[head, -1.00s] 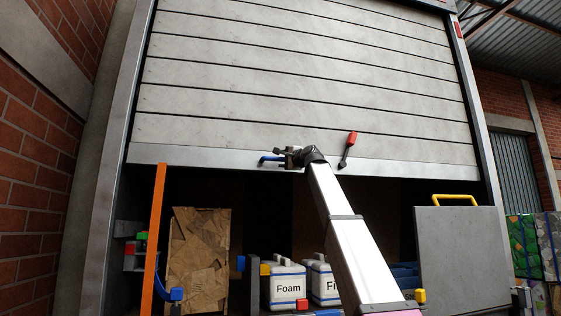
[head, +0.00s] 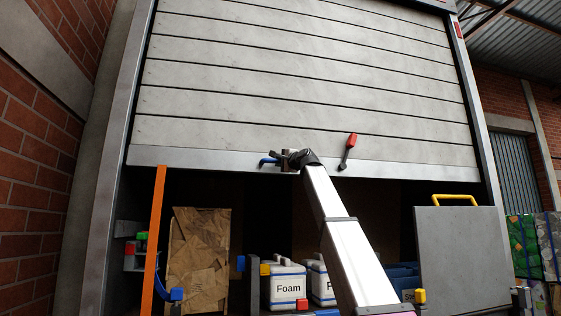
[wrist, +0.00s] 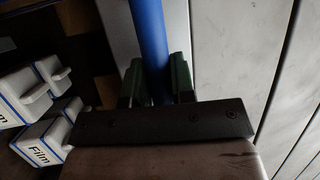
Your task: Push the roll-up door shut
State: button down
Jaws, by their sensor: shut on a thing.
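The roll-up door (head: 300,75) is a grey slatted shutter in the head view, partly down, with a dark opening below its bottom rail (head: 210,157). A blue handle (head: 269,160) sits on that rail. My gripper (head: 284,160) is at the handle. In the wrist view the blue bar (wrist: 150,45) runs between the two green fingers of my gripper (wrist: 156,82), which are shut on it. The door slats (wrist: 225,60) show beside it. A red-handled lever (head: 349,150) sits on the lower door to the right of my gripper.
An orange post (head: 155,240) stands at the left.

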notch_tip(320, 180, down, 58)
jog(key=shift+f, duration=0.25)
jog(key=c, duration=1)
grip_release()
jog(key=v, duration=1)
jog(key=shift+s+d, duration=0.2)
jog(key=shift+s, duration=0.1)
jog(key=shift+o, duration=0.2)
